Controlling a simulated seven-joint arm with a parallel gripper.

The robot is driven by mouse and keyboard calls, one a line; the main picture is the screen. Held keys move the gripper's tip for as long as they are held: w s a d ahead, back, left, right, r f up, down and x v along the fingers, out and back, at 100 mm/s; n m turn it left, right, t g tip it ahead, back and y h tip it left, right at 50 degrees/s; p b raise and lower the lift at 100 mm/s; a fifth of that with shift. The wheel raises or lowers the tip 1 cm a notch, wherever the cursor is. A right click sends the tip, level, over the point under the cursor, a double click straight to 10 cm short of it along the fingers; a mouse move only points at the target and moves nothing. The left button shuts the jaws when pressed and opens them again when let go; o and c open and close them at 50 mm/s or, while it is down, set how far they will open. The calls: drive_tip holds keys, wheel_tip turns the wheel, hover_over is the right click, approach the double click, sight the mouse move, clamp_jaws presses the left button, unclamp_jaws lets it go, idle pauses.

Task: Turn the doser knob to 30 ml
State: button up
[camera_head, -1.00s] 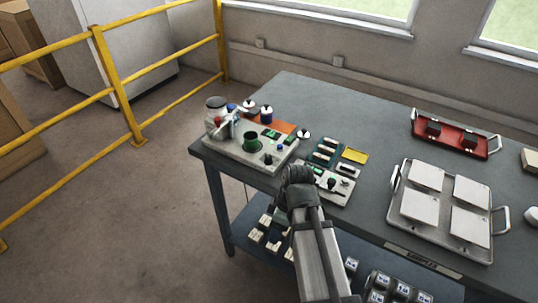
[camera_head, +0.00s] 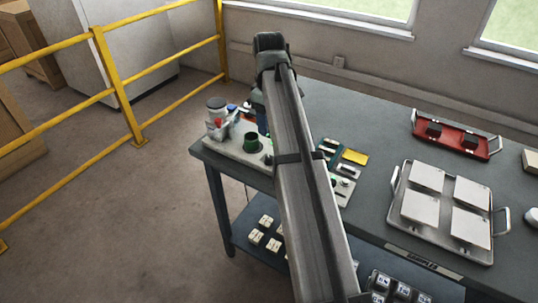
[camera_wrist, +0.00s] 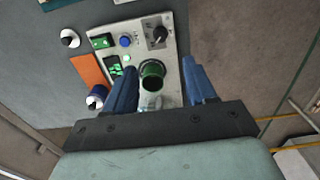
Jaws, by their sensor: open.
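The doser panel (camera_wrist: 176,62) is a light grey plate, seen from above in the wrist view. A black knob with a pale pointer mark (camera_wrist: 158,34) sits near its far right corner; I cannot read its scale. A green-rimmed round cup (camera_wrist: 152,73) stands nearer on the panel. My gripper (camera_wrist: 158,66) is open, its two blue fingers on either side of the cup in the picture, with the black knob beyond the fingertips. I cannot tell the height above the panel. In the head view the panel (camera_head: 228,146) is partly hidden by my arm, and my fingers are not clearly seen.
A blue bottle (camera_wrist: 97,97) and a white disc with a black centre (camera_wrist: 70,38) stand left of the panel. A tray of white tiles (camera_head: 398,222) and a red tray (camera_head: 456,143) lie right.

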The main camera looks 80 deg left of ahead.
sight(269, 157)
wheel_tip(269, 157, down, 13)
drive_tip(key=shift+f, duration=0.2)
idle(0.4)
drive_tip(key=shift+c, duration=0.3)
clamp_jaws()
